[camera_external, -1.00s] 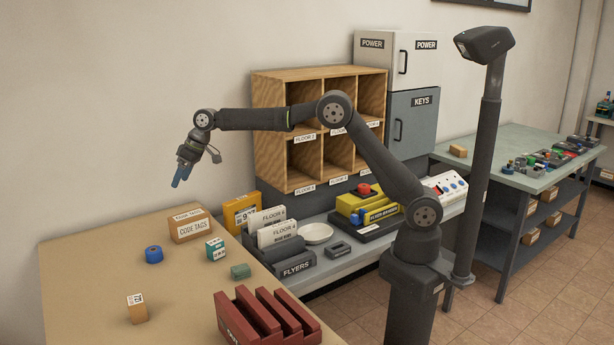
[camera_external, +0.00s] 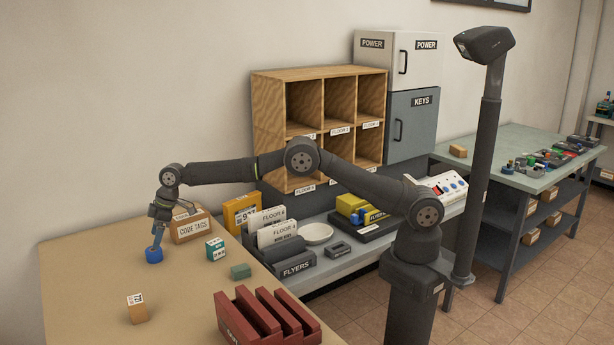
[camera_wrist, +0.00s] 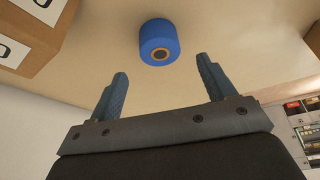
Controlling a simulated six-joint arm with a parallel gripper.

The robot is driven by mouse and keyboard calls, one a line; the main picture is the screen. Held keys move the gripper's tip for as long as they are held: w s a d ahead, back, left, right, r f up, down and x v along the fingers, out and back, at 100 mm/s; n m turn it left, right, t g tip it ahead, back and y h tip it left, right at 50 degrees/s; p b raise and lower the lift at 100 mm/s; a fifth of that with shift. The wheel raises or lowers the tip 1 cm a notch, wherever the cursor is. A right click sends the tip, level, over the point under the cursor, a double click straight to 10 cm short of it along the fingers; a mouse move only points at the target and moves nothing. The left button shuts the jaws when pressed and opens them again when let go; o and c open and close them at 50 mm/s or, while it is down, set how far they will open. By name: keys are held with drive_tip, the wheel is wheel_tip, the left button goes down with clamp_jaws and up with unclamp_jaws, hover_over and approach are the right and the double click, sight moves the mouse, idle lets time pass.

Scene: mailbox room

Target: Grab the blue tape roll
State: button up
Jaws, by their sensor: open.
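The blue tape roll (camera_external: 154,256) sits on the tan table near its back left part. In the wrist view the roll (camera_wrist: 159,42) shows ahead of the fingertips, between their lines, with its brown core hole visible. My gripper (camera_external: 157,239) points down just above the roll in the external view. In the wrist view my gripper (camera_wrist: 160,80) has its two blue fingers spread wide with nothing between them. From the external view I cannot tell whether a fingertip touches the roll.
The code tags box (camera_external: 192,228) stands close behind and right of the roll. A teal-and-white cube (camera_external: 215,248), a green block (camera_external: 240,271), a small tan box (camera_external: 137,308) and a red slotted rack (camera_external: 265,318) are also on the table (camera_external: 90,262). The table's left part is clear.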

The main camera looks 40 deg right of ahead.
sight(153, 251)
drive_tip(key=shift+x, duration=3.2)
drive_tip(key=shift+s+d+f, duration=0.1)
drive_tip(key=shift+s+d, duration=0.05)
drive_tip(key=shift+d, duration=0.05)
drive_tip(key=shift+c, duration=0.3)
drive_tip(key=c, duration=1)
